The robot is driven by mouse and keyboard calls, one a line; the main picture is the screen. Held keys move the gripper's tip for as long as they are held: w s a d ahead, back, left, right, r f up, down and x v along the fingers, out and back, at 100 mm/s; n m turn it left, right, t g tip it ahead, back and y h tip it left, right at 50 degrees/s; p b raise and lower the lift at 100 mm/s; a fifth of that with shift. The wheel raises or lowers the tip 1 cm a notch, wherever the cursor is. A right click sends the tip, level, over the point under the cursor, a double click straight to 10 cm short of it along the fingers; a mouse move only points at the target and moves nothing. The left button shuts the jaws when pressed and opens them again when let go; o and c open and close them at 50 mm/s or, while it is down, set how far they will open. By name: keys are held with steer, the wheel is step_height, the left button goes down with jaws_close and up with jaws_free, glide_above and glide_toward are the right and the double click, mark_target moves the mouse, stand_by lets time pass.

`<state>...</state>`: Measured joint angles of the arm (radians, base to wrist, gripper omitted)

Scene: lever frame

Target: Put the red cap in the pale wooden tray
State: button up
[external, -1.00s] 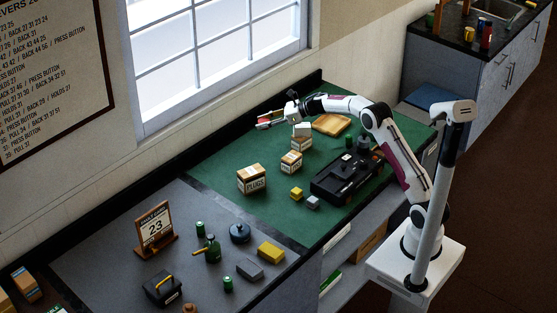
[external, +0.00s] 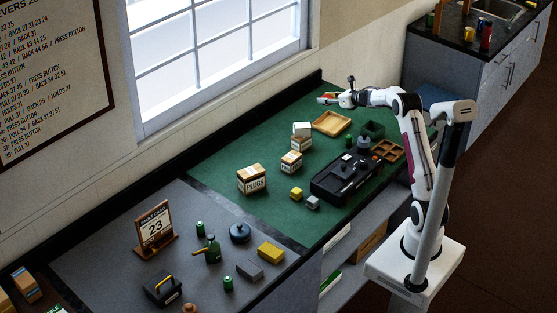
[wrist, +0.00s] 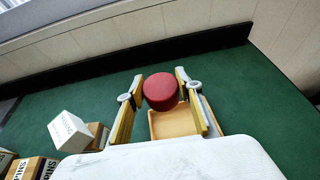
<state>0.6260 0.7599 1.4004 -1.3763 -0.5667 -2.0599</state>
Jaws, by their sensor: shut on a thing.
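The red cap (wrist: 160,91) is round and sits between the two fingers of my gripper (wrist: 160,100) in the wrist view. My gripper is shut on it and holds it up. In the external view my gripper (external: 328,98) is above the back of the green mat, and the cap is too small there to make out clearly. The pale wooden tray (external: 345,121) lies on the green mat, just below and to the right of the gripper in the picture. In the wrist view the tray (wrist: 172,133) shows beyond and below the cap, partly hidden by it and by a finger.
A white box (external: 302,128) and cardboard boxes (external: 251,180) stand left of the tray. A black ledge (wrist: 110,50) runs along the wall.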

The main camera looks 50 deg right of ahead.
steer(key=shift+s+d+f+m+h, duration=0.55)
steer(key=shift+s+d+f, duration=0.2)
steer(key=shift+d+f, duration=0.4)
steer(key=shift+d, duration=0.1)
glide_above(331, 125)
steer(key=shift+f, duration=3.15)
steer(key=shift+f, duration=1.85)
steer(key=shift+f, duration=0.15)
steer(key=o, duration=0.8)
